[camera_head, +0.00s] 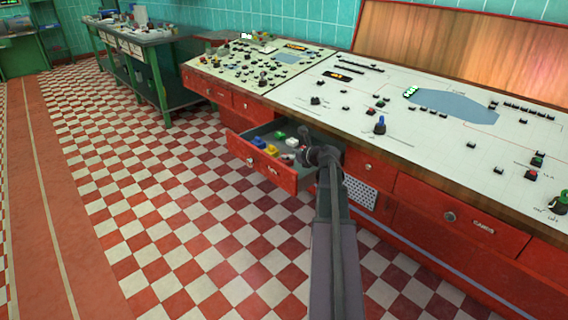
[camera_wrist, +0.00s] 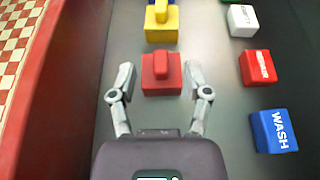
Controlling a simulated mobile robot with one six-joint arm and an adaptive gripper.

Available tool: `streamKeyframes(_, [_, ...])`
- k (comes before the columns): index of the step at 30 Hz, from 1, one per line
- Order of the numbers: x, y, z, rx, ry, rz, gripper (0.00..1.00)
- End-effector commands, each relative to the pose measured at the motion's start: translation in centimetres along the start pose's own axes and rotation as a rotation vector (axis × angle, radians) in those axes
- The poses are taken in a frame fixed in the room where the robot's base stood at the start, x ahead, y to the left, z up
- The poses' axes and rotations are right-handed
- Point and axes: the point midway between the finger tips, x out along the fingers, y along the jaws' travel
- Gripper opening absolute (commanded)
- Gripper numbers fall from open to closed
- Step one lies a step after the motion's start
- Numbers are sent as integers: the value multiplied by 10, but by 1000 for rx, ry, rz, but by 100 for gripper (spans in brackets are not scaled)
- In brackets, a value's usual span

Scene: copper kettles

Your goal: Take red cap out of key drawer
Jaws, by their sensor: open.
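The key drawer (camera_head: 283,176) is pulled open, with several coloured caps inside. In the wrist view, the red cap (camera_wrist: 161,75), with a raised red handle on top, stands on the grey drawer floor (camera_wrist: 212,60). My gripper (camera_wrist: 161,82) is open, with one finger on each side of the red cap and a gap visible on both sides. In the head view, my gripper (camera_head: 308,156) is over the right part of the drawer, and my arm hides some of the inside. I cannot pick out the red cap there with certainty.
A yellow cap (camera_wrist: 161,24) stands just beyond the red cap. A white cap (camera_wrist: 242,20), a flat red block (camera_wrist: 258,67) and a blue block marked WASH (camera_wrist: 273,131) line the right. The red drawer wall (camera_wrist: 62,75) is close on the left. The control desk (camera_head: 330,105) stands above the drawer.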

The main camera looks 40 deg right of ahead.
Motion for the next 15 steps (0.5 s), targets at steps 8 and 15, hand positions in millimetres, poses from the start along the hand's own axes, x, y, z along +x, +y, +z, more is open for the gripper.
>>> streamKeyframes(8, [32,-2,-4,-1,0,0,63])
streamKeyframes(15, [37,-1,-2,0,0,0,63])
